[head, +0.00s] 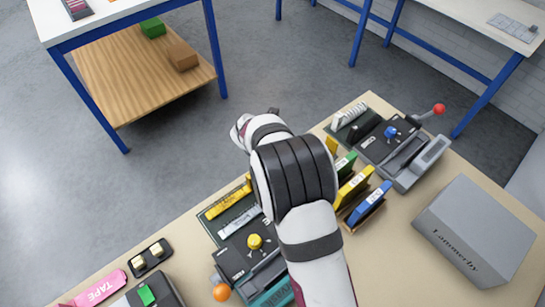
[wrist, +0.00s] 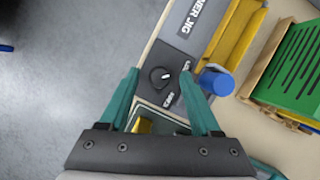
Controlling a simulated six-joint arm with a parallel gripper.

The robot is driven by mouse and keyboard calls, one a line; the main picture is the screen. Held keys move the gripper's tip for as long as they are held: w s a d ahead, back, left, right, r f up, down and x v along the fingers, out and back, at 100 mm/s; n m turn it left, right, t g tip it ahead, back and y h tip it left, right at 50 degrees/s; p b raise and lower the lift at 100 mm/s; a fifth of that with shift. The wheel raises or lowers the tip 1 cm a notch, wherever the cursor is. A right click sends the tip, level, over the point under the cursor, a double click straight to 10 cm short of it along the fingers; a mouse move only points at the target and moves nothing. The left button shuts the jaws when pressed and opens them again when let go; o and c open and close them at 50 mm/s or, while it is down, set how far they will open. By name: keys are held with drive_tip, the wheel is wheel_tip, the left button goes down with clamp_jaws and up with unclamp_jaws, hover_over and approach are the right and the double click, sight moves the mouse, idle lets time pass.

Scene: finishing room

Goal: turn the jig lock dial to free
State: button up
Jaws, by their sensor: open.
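The jig lock dial (wrist: 161,77) is a round black knob with a white mark, on a dark plate in the wrist view. The mark points roughly right. Small white lettering sits beside and below the dial, partly covered and hard to read. My gripper (wrist: 160,75) is open, its two teal fingers on either side of the dial. The dial appears between the fingertips with gaps on both sides; I cannot tell how high the fingers are above it. In the head view my arm hides the fingers and this dial.
A grey label strip (wrist: 190,18), a yellow bar (wrist: 237,40) and a blue cylinder (wrist: 216,81) lie close to the right finger. A slotted green piece (wrist: 292,65) stands further right. The grey Lammerby box (head: 480,231) is at the bench's right. Floor lies left of the bench.

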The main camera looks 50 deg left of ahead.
drive_tip(key=shift+f, duration=0.15)
clamp_jaws()
drive_tip(key=shift+m, duration=0.4)
drive_tip(key=m+h, duration=0.1)
drive_tip(key=m, duration=0.2)
drive_tip(key=shift+a, duration=0.15)
drive_tip(key=m+h, duration=0.2)
drive_tip(key=m, duration=0.1)
drive_tip(key=shift+a+m, duration=0.1)
drive_tip(key=shift+m, duration=0.2)
drive_tip(key=m+h, duration=0.1)
drive_tip(key=m, duration=0.2)
drive_tip(key=m+g, duration=0.1)
drive_tip(key=m, duration=0.1)
drive_tip(key=shift+a+m+h, duration=0.1)
drive_tip(key=shift+m+h, duration=0.3)
drive_tip(key=shift+m, duration=0.3)
